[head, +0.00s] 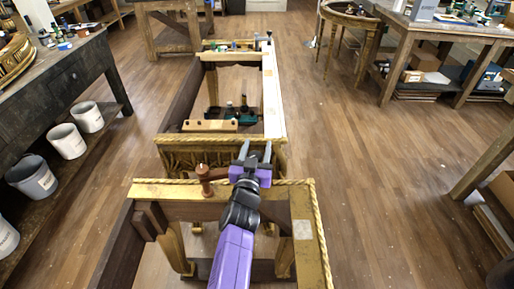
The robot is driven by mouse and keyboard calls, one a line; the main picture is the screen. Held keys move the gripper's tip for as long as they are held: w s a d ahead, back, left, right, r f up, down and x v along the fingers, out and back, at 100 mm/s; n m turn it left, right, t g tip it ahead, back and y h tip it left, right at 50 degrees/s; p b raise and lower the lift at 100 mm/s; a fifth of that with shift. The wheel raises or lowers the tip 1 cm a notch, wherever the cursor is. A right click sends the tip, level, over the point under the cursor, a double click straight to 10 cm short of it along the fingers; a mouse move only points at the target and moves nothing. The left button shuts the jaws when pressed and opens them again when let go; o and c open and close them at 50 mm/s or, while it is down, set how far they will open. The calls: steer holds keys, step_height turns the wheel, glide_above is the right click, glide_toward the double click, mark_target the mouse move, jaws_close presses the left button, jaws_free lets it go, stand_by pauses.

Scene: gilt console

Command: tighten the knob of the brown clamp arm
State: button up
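In the head view, a small brown upright piece with a rounded top (203,172), seemingly the brown clamp arm and its knob, stands at the rear rail of the near gilt frame (270,190). Its details are too small to make out. My gripper (255,149) is to the right of it and reaches a little farther forward, over the carved gilt panel. Its two grey fingers are spread apart, with nothing visible between them. The gripper does not appear to touch the brown piece.
A longer frame (274,97) lies beyond, with a wooden block (210,126) and dark green tools inside. A dark bench (62,85) with white buckets (67,141) is at left. A workbench (455,33) stands at right. Open wooden floor (370,160) lies right of the frames.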

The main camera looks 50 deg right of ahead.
jaws_close()
steer(key=shift+s+f+m+g+h+b, duration=0.1)
steer(key=shift+m+g+h+b, duration=0.25)
steer(key=shift+g, duration=0.25)
steer(key=m+g+b, duration=0.1)
steer(key=m+g+h+b, duration=0.1)
steer(key=g, duration=0.1)
steer(key=m+g+b, duration=0.1)
steer(key=shift+s+d+f+g, duration=0.15)
steer(key=shift+s+g, duration=0.2)
steer(key=shift+g, duration=0.05)
steer(key=m+g+b, duration=0.1)
steer(key=g, duration=0.1)
steer(key=m+g+b, duration=0.1)
steer(key=m+g, duration=0.1)
steer(key=s+m+g+b, duration=0.1)
steer(key=g+b, duration=0.1)
steer(key=shift+r, duration=0.25)
steer(key=shift+m+g, duration=0.25)
steer(key=shift+g, duration=0.05)
steer(key=shift+r, duration=0.1)
